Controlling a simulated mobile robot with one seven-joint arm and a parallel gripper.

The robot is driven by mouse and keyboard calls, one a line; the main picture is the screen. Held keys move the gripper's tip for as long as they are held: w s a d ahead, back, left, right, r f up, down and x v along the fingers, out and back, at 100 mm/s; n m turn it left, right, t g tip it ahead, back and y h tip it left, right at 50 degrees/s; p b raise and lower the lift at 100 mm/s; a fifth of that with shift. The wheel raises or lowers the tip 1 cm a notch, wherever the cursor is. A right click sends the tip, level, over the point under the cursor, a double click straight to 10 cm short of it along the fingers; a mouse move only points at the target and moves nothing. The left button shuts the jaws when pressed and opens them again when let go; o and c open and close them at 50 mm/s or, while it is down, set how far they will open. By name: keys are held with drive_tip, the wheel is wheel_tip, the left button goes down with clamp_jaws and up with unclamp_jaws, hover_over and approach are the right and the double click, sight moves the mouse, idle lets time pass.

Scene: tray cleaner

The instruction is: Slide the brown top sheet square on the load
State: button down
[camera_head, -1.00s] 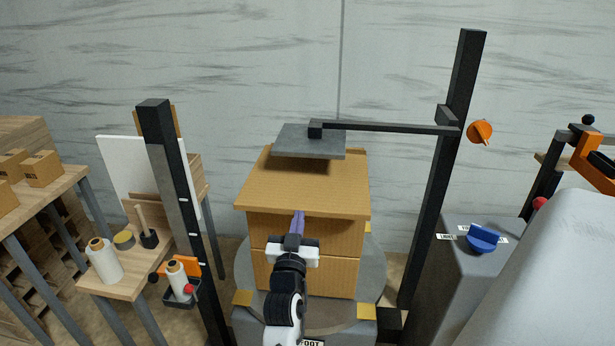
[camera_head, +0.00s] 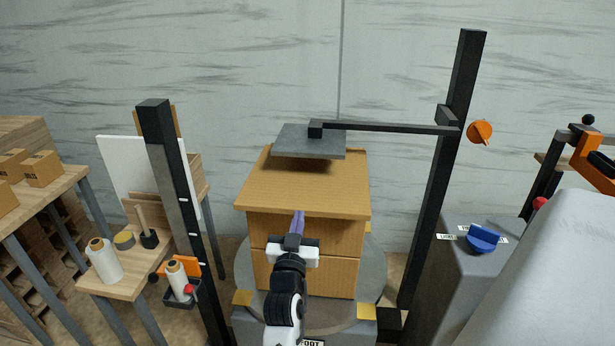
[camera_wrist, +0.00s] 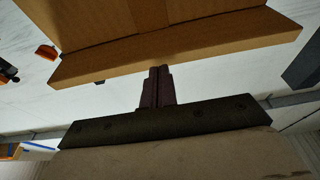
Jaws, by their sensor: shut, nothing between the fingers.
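The brown top sheet (camera_head: 290,192) lies on a stack of cardboard boxes (camera_head: 318,240) on a round grey turntable (camera_head: 250,275). Its front edge overhangs the boxes, and it looks slightly turned against them. A grey plate (camera_head: 310,146) on a black arm is over its rear part; whether they touch is unclear. My gripper (camera_head: 298,218) is shut and empty at the front of the load, its tips close to the sheet's front edge. In the wrist view the shut fingers (camera_wrist: 158,82) point at the brown edge (camera_wrist: 190,55); contact is unclear.
Black posts stand left (camera_head: 180,200) and right (camera_head: 440,180) of the load. A side table (camera_head: 122,285) with rolls is at left. A grey cabinet with a blue knob (camera_head: 483,239) is at right.

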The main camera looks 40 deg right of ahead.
sight(302, 203)
drive_tip(key=shift+f+b+x, duration=0.15)
drive_tip(key=shift+f+x, duration=0.1)
drive_tip(key=shift+x, duration=0.75)
drive_tip(key=shift+f+b+x, duration=0.15)
drive_tip(key=shift+f+x, duration=0.05)
drive_tip(key=shift+x, duration=0.8)
drive_tip(key=shift+f+b+x, duration=0.15)
drive_tip(key=shift+f+x, duration=0.1)
drive_tip(key=shift+x, duration=0.8)
idle(0.4)
drive_tip(key=r+b+v, duration=0.1)
drive_tip(key=r+v, duration=0.1)
drive_tip(key=v, duration=0.9)
drive_tip(key=shift+s+a+r, duration=0.25)
drive_tip(key=shift+s+a, duration=0.1)
drive_tip(key=shift+a, duration=0.1)
idle(0.3)
